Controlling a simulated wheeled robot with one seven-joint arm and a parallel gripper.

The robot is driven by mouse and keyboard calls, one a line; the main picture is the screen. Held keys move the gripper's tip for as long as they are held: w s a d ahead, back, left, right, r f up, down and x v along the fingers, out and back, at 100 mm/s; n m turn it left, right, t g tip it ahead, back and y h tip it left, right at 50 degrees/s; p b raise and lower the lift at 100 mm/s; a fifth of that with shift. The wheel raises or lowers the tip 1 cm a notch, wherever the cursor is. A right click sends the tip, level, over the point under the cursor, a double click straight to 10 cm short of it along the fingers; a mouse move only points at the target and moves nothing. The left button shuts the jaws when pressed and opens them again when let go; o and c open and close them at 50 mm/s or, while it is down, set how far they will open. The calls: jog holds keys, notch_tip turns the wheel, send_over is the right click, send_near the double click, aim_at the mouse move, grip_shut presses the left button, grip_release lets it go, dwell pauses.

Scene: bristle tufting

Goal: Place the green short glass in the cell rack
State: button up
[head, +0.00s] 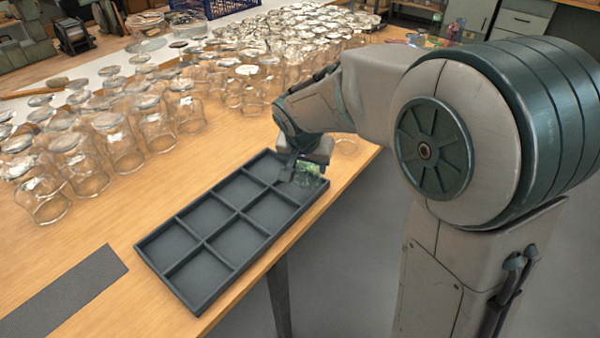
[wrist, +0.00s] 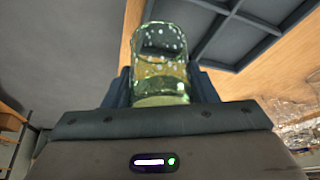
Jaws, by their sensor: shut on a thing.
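The green short glass (wrist: 160,65) is between the fingers of my gripper (wrist: 160,88) in the wrist view. It is clear green with pale specks. In the head view the green glass (head: 311,168) shows at the far right end of the cell rack, partly hidden by my gripper (head: 300,172). My gripper is shut on the glass. The dark grey cell rack (head: 205,240) lies on the wooden table, with two rows of square cells; the cells that show are empty. I cannot tell whether the glass touches the rack. The rack (wrist: 240,35) also shows beyond the glass in the wrist view.
Many clear glass jars (head: 120,150) crowd the table behind and left of the rack. A dark flat strip (head: 65,290) lies at the front left. The table edge runs close along the rack's near right side. A blue crate (head: 212,7) stands at the back.

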jog(key=w+f, duration=0.1)
jog(key=w+a+f, duration=0.2)
jog(key=w, duration=0.1)
jog(key=shift+a, duration=0.1)
jog(key=shift+f, duration=1.85)
jog(key=shift+f, duration=0.2)
jog(key=o, duration=1)
jog(key=shift+c, duration=0.2)
jog(key=shift+r, duration=0.1)
